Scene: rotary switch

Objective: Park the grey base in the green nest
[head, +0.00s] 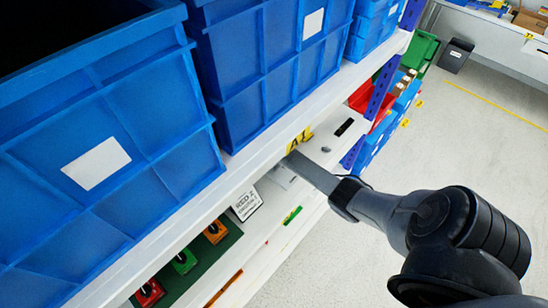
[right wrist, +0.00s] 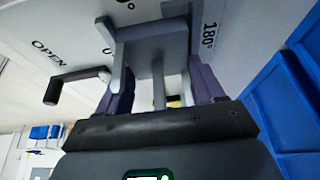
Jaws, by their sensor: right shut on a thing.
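My right gripper (right wrist: 160,92) has its two purple fingers closed on a grey block-like part (right wrist: 150,45) with upright plates, which I take to be the grey base. It sits close against a pale panel marked OPEN and 180° (right wrist: 215,20); I cannot tell whether it is fixed there. In the head view my right gripper (head: 291,163) reaches in from the right to the shelf front, its fingertips mostly hidden. A dark green board (head: 228,238) lies on the lower shelf at bottom left, with a green switch block (head: 185,262) on it. I cannot tell which green thing is the nest.
A black crank handle (right wrist: 72,82) sticks out left of the gripper. Red (head: 149,293) and orange (head: 216,231) switch blocks flank the green one. A white sign (head: 246,204) stands beside the board. Large blue bins (head: 110,150) fill the upper shelf. The right floor is open.

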